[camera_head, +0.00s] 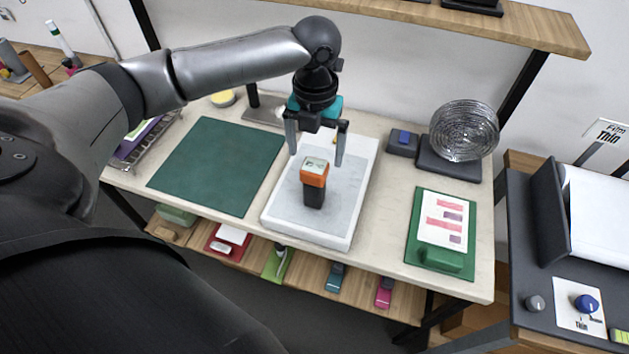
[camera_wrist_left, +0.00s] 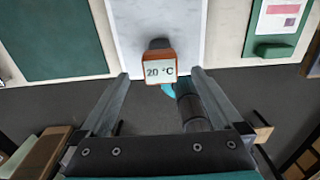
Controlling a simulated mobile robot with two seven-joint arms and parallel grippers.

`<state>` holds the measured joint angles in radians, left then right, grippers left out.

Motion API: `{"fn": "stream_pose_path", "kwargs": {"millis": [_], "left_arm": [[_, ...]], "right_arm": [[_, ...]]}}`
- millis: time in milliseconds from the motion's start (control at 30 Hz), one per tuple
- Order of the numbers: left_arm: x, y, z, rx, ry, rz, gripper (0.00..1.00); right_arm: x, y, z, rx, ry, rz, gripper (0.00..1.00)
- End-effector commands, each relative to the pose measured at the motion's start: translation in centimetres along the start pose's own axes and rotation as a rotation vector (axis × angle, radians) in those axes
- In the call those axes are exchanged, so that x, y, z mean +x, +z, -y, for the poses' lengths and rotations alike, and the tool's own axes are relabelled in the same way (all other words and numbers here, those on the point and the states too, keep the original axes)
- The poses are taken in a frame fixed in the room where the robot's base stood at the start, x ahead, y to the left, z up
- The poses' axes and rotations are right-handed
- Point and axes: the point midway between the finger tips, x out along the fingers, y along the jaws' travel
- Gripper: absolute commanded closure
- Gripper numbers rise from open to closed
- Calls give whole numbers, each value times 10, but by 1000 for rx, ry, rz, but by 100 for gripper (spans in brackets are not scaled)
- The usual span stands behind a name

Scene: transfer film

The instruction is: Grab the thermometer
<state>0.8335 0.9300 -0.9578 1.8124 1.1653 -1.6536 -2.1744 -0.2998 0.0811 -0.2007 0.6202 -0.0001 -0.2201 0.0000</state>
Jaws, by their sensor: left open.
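The thermometer (camera_head: 314,180) has an orange head with a pale display and a dark handle. It stands on the white tray (camera_head: 354,215) on the table. In the left wrist view the thermometer (camera_wrist_left: 158,68) shows "20 °C" on its display, just beyond the fingertips. My left gripper (camera_head: 316,155) is open and empty, above and slightly behind the thermometer in the head view. In the left wrist view its two fingers (camera_wrist_left: 160,75) are spread wide on either side of the thermometer's head, with gaps on both sides. My right gripper is not in view.
A green mat (camera_head: 215,165) lies left of the tray. A green clipboard (camera_head: 412,240) with a paper lies to the right. A coil of wire (camera_head: 464,130) on a dark base and a small dark box (camera_head: 403,143) stand behind. A wooden shelf (camera_head: 470,22) hangs above the table's back.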

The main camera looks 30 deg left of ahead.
Motion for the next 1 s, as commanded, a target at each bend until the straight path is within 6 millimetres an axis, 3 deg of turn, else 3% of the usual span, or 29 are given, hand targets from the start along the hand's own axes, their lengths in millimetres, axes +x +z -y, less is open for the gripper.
{"fn": "stream_pose_path", "kwargs": {"millis": [233, 500, 800, 1000], "left_arm": [[19, -2, 0, -1, 1, -2, 0], [56, -5, 0, -1, 0, -1, 0], [60, -4, 0, 0, 0, 2, 0], [60, -4, 0, 0, 0, 2, 22]], "right_arm": [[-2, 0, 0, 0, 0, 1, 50], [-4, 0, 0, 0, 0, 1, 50], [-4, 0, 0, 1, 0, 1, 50], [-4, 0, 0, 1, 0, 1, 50]]}}
